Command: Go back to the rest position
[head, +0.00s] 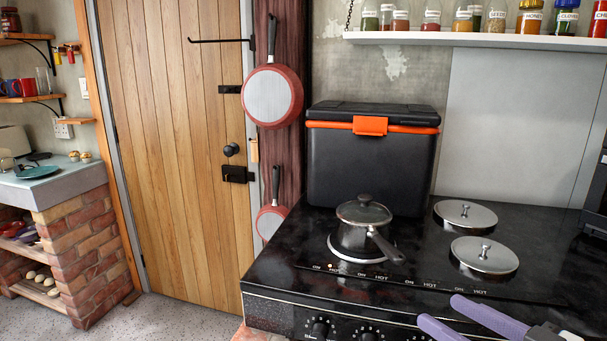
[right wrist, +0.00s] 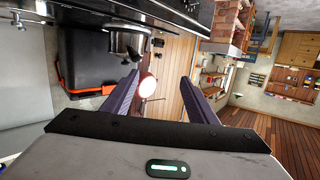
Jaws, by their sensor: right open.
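My right gripper (head: 462,316) is at the lower right of the head view, in front of the stove top's near edge. Its two purple fingers are spread apart with nothing between them. The right wrist view also shows this gripper (right wrist: 160,88), with open fingers and empty space between them. My left gripper is not in view.
A black stove (head: 300,235) fills the front right. A lidded saucepan (head: 362,222) sits on its left burner, its handle pointing toward me. A black cooler box (head: 370,165) with an orange latch stands behind it. Two round burner lids (head: 484,255) lie right. Floor (head: 180,318) shows left.

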